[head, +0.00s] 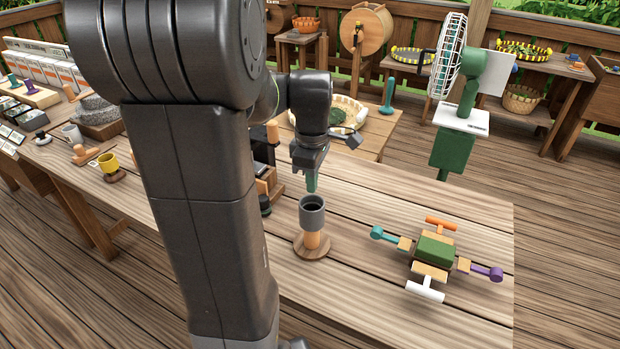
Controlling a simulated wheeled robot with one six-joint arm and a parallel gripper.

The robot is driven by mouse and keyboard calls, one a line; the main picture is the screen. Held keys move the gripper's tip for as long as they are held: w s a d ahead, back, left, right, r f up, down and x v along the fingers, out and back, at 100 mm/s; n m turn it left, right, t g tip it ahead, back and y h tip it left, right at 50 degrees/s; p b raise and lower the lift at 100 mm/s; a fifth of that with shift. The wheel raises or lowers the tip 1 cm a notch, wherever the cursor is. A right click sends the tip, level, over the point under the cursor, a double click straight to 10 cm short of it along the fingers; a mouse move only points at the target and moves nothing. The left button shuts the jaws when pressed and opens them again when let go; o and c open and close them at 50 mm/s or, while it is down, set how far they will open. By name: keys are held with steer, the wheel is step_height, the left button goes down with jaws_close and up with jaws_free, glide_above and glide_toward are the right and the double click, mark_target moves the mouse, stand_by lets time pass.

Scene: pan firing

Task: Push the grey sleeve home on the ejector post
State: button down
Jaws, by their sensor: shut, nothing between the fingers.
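The grey sleeve (312,220) is a dark-mouthed cylinder, upright on top of the wooden ejector post (311,242). A length of bare post shows below the sleeve, above the round wooden base (312,252) on the table. My gripper (312,187) points down with its green fingertips together, just above the sleeve's open top. A small gap seems to show between the fingertips and the sleeve's rim. The gripper holds nothing. How far the post reaches inside the sleeve is hidden.
To the right lies a wooden fixture with a green block (436,250) and several coloured handles. A green fan (461,95) stands behind the table. Table around the post's right is clear.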

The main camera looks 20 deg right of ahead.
steer(key=shift+f+b, duration=1.1)
steer(key=shift+f, duration=0.7)
steer(key=shift+f+b, duration=1.8)
steer(key=shift+f, duration=0.9)
steer(key=shift+s, duration=0.1)
step_height(320, 180, up, 3)
steer(key=p, duration=0.3)
steer(key=shift+r, duration=0.1)
step_height(320, 180, up, 13)
steer(key=shift+r, duration=0.2)
steer(key=shift+f, duration=0.1)
steer(key=b, duration=0.1)
glide_toward(312, 208)
steer(key=f, duration=0.2)
steer(key=s+f, duration=0.1)
steer(key=s+a+f, duration=0.1)
steer(key=f, duration=0.1)
steer(key=shift+s+f, duration=0.15)
steer(key=shift+f, duration=0.15)
steer(key=shift+f+b, duration=0.8)
